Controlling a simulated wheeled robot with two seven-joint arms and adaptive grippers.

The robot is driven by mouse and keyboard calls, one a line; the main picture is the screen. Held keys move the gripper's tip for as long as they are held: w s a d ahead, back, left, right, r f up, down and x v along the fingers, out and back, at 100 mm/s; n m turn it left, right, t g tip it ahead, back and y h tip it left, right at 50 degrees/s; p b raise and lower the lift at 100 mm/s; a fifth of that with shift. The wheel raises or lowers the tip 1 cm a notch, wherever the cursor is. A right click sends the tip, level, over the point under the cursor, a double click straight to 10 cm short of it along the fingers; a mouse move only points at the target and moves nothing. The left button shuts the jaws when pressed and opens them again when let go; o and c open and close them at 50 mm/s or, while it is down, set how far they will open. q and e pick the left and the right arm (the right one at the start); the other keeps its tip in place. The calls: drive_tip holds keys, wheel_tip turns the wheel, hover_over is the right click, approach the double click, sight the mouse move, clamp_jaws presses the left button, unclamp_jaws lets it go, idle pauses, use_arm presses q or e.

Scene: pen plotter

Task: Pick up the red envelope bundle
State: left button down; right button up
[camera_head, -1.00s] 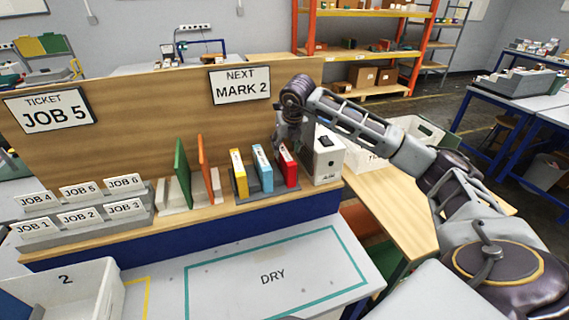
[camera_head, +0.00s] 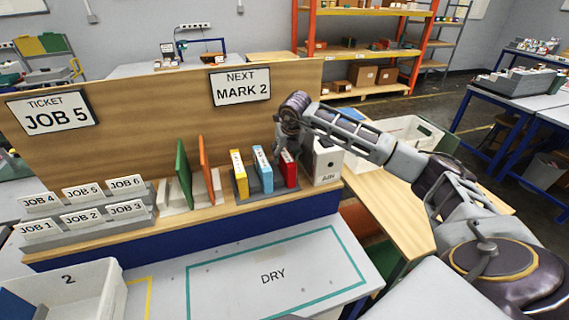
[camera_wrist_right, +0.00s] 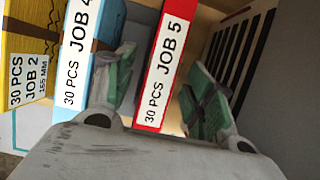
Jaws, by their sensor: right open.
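The red envelope bundle (camera_head: 291,178) stands upright in a dark rack at the right end of the row, its top partly hidden by my right gripper. In the right wrist view the red bundle (camera_wrist_right: 166,65) is labelled "30 PCS JOB 5". My right gripper (camera_wrist_right: 160,88) is open, with one green-padded finger on each side of the red bundle; whether the pads touch it I cannot tell. In the head view my right gripper (camera_head: 287,148) is over the bundle from above. The ticket sign (camera_head: 51,111) reads "JOB 5". My left gripper is not in view.
The blue bundle (camera_head: 263,170) stands close left of the red one, then the yellow bundle (camera_head: 239,173). A white box (camera_head: 327,163) stands close on the right. A tall wooden board (camera_head: 140,110) rises behind. The "DRY" area (camera_head: 300,262) in front is clear.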

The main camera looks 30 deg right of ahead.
drive_tip(key=shift+x, duration=0.85)
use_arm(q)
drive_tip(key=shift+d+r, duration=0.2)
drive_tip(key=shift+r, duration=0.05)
use_arm(e)
drive_tip(key=shift+w+f, duration=0.15)
drive_tip(key=shift+f, duration=0.05)
drive_tip(key=shift+c, duration=0.3)
clamp_jaws()
drive_tip(key=shift+d+r, duration=0.1)
drive_tip(key=shift+r, duration=0.05)
